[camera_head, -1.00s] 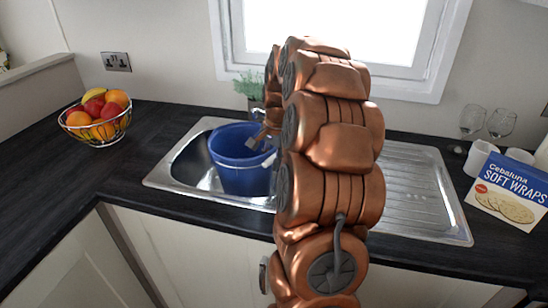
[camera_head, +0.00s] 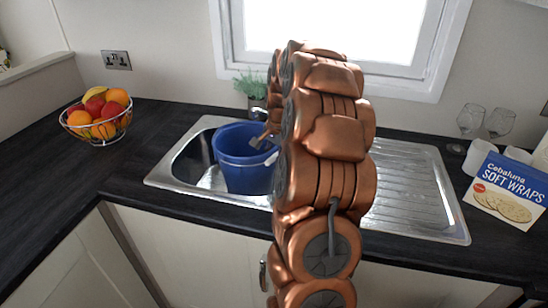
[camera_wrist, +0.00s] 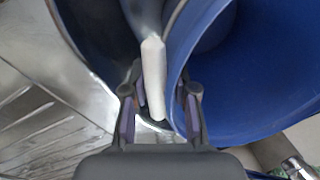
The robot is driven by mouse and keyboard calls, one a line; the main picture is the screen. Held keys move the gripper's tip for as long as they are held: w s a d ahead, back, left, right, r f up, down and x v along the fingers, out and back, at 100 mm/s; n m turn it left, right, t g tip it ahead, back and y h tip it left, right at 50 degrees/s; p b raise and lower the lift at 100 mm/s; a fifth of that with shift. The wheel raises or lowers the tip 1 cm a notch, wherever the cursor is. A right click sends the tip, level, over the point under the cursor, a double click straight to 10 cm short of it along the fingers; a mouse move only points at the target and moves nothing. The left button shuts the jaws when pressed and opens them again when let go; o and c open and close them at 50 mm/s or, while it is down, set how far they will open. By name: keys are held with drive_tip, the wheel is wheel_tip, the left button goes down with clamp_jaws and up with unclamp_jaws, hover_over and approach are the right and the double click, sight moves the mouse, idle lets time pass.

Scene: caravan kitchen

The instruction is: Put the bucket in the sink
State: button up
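The blue bucket (camera_head: 242,172) is in the basin of the metal sink (camera_head: 168,184), roughly upright, with part of its right side hidden behind my arm. My gripper (camera_head: 265,139) is at the right side of the bucket's rim. In the wrist view, the fingers of my gripper (camera_wrist: 160,95) stand apart, with the pale handle grip (camera_wrist: 153,78) between them and gaps beside it. The bucket's blue wall (camera_wrist: 250,95) fills the right of that view, close to the right finger. Whether the bucket's base touches the basin floor cannot be seen.
A wire fruit bowl (camera_head: 97,121) stands on the dark counter at left. A plant (camera_head: 251,85) and the tap are behind the sink. The ridged drainer (camera_head: 412,190) is clear. Wine glasses (camera_head: 483,122), white cups and a wraps box (camera_head: 508,191) stand at right.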

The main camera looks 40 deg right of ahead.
drive_tip(key=o, duration=0.4)
drive_tip(key=shift+s+d+r+b, duration=0.1)
drive_tip(key=shift+s+r+b, duration=0.2)
drive_tip(key=shift+r, duration=1.75)
drive_tip(key=shift+s+a+r+b, duration=0.1)
drive_tip(key=shift+s+r+b, duration=0.2)
drive_tip(key=shift+r, duration=1.7)
drive_tip(key=shift+s+d+r+b, duration=0.1)
drive_tip(key=shift+s+r+b, duration=0.15)
drive_tip(key=shift+r, duration=1.8)
